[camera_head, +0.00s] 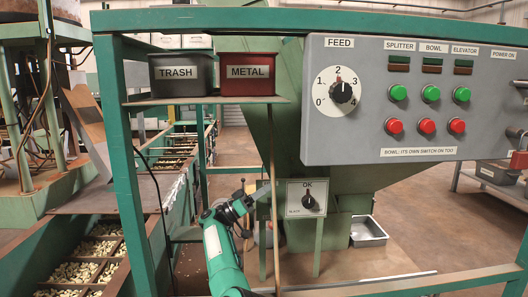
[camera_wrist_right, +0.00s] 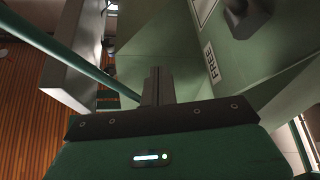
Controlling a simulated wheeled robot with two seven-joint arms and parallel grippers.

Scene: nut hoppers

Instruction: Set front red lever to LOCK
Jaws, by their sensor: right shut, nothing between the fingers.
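My right gripper (camera_head: 262,191) is at the end of the green arm rising from the bottom of the head view, close to the left side of the grey OK box. Its shut, empty fingers show in the right wrist view (camera_wrist_right: 158,86), pointing towards green metal. A white FREE label (camera_wrist_right: 211,65) is on a green surface just right of the fingertips. A dark, blurred part (camera_wrist_right: 243,15) sticks out above it; I cannot tell whether it belongs to a lever. My left gripper is not in view.
A thin upright post (camera_head: 273,150) and the green frame (camera_head: 128,180) are close to the arm. The feed panel (camera_head: 360,125) hangs above right. A metal tray (camera_head: 368,230) sits at right.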

